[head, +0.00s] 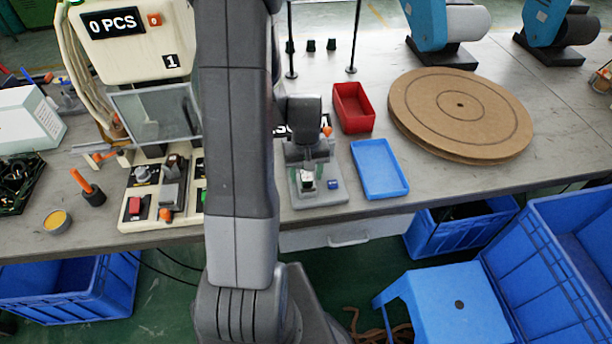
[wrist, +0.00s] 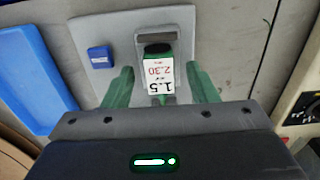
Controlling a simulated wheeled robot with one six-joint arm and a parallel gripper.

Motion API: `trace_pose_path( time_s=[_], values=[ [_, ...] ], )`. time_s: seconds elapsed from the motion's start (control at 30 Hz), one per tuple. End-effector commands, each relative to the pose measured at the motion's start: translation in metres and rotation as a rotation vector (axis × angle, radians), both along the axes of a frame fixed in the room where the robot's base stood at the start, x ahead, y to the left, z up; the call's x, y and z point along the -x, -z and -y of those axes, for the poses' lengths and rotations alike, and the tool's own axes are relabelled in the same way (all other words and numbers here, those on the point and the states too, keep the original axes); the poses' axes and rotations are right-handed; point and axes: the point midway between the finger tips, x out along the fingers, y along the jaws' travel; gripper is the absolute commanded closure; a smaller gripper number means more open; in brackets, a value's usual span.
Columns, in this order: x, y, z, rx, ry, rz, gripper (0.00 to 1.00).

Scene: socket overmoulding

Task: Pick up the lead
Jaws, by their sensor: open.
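A small piece with a white label reading 1.5 and 2.30 and a dark green-black end (wrist: 159,72) lies on a grey plate (wrist: 128,35). It looks like the lead, but I cannot tell for sure. In the head view it is a small white and dark spot (head: 307,181) on the grey plate (head: 325,197), partly hidden by my gripper. My gripper (wrist: 161,82) is open, with one green finger on each side of the labelled piece. A gap shows between each finger and the piece. In the head view my gripper (head: 308,172) is low over the plate.
A small blue block (head: 333,184) sits on the plate beside the piece. A blue tray (head: 357,172) and a red bin (head: 338,108) stand to the right. A machine (head: 125,228) with a clear guard (head: 150,112) stands to the left. A round brown board (head: 425,105) lies farther right.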

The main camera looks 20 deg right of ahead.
Motion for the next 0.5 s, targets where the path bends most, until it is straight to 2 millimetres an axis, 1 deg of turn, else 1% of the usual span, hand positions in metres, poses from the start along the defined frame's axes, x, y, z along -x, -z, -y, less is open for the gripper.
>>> trace_pose_path(
  time_s=[0.03,0.07,0.1,0.17,0.2,0.3,0.33,0.37,0.5],
  values=[
    [0.0000,-0.0001,0.0000,0.000,0.000,0.000,0.47],
    [0.0000,-0.0001,0.0000,0.000,0.000,0.000,0.49],
    [0.0000,-0.0001,0.0000,0.000,0.000,0.000,0.57],
    [0.0000,-0.0002,0.0000,0.000,0.000,0.000,0.69],
    [0.0000,-0.0002,0.0000,0.000,0.000,0.000,0.77],
    [-0.0001,-0.0002,0.0000,0.000,0.000,0.000,0.96],
    [-0.0001,-0.0003,0.0000,0.000,0.000,0.000,0.96],
    [-0.0001,-0.0003,0.0000,0.000,0.000,0.000,0.99],
    [-0.0001,-0.0004,0.0000,0.000,0.000,0.000,1.00]
  ],
)
